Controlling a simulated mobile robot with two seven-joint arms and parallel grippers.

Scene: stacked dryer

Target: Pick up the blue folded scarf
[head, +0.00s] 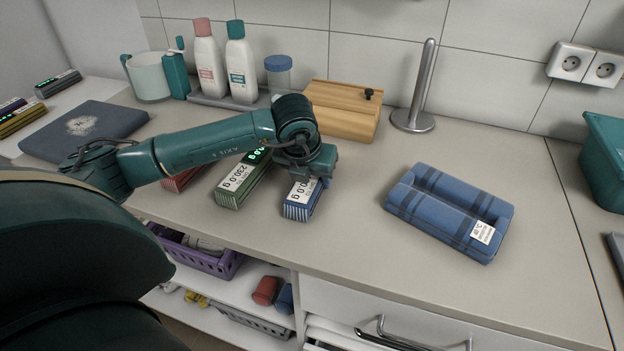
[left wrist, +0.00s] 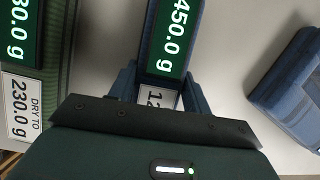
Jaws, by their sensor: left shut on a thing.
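In the left wrist view the fingers (left wrist: 160,92) sit on both sides of this blue cloth (left wrist: 148,35). A larger blue plaid folded cloth (head: 447,208) with a white tag lies apart to the right; its edge also shows in the left wrist view (left wrist: 285,80). I cannot tell whether the held cloth touches the counter. My right gripper is not in view.
A green folded cloth (head: 232,194) lies close left of the held one, with a red one (head: 184,180) beyond. A wooden box (head: 340,122), steel post (head: 413,121) and bottles (head: 241,75) stand behind. The counter between the two blue cloths is clear.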

